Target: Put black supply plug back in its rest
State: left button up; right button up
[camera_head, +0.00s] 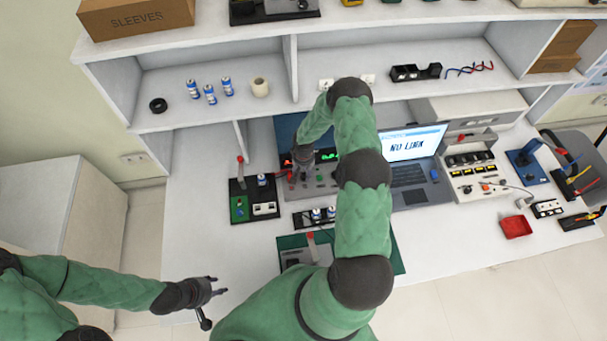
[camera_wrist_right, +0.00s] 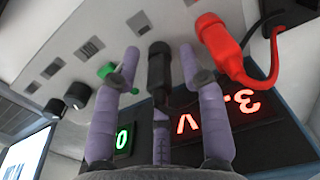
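The black supply plug (camera_wrist_right: 159,72) stands at the front panel of the bench power supply (camera_wrist_right: 60,35), beside a red plug (camera_wrist_right: 218,42) with a red lead. My right gripper (camera_wrist_right: 160,58) has one finger on each side of the black plug, with a narrow gap visible on both sides, so it looks open around it. In the head view, the right gripper (camera_head: 302,172) is at the supply (camera_head: 318,188), and the plug is too hidden to make out. My left gripper (camera_head: 213,290) is open and empty, low at the left, off the bench's front. I cannot identify the plug's rest.
The supply's lit red and green digits (camera_wrist_right: 190,128) lie close to my right fingers. A laptop (camera_head: 412,165) reading "NO LINK" stands right of my right arm. A board with a red lever (camera_head: 240,185) is left of the supply. A shelf (camera_head: 210,115) overhangs the back.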

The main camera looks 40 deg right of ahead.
grip_shut()
jog(key=shift+r, duration=0.15)
